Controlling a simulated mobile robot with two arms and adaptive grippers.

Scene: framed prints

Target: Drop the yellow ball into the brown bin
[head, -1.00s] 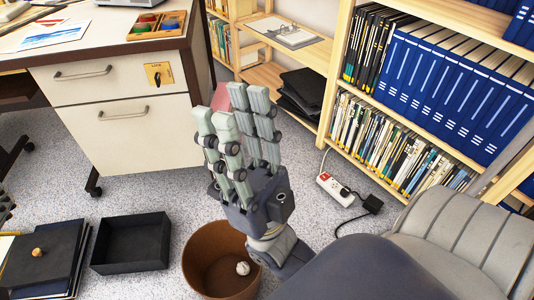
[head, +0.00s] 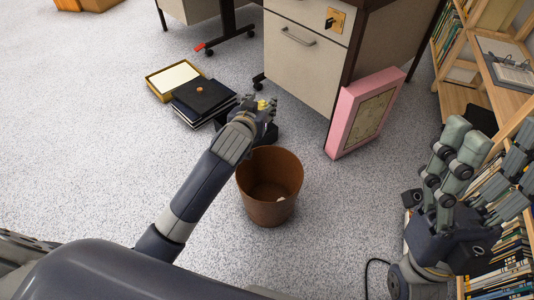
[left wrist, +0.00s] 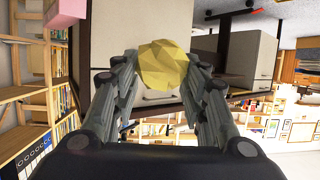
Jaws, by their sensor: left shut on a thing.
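The yellow ball (head: 262,104) is a small, crumpled-looking lump between the fingers of my left gripper (head: 262,110). In the left wrist view the ball (left wrist: 165,65) sits between the fingertips of the left gripper (left wrist: 160,75), which is shut on it. The brown bin (head: 266,212) stands upright on the floor, nearer to me than the left gripper. A small whitish thing lies inside it. In the head view the left gripper is just beyond the bin's far rim. My right gripper (head: 495,155) is at the far right, its fingers raised, apart and empty.
A pink framed print (head: 345,120) leans by the desk drawers (head: 305,50). Dark folders (head: 203,97) and a yellow-edged box (head: 173,78) lie left of the left gripper. A dark tray behind that gripper is mostly hidden. Shelves (head: 470,100) stand right. The left floor is clear.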

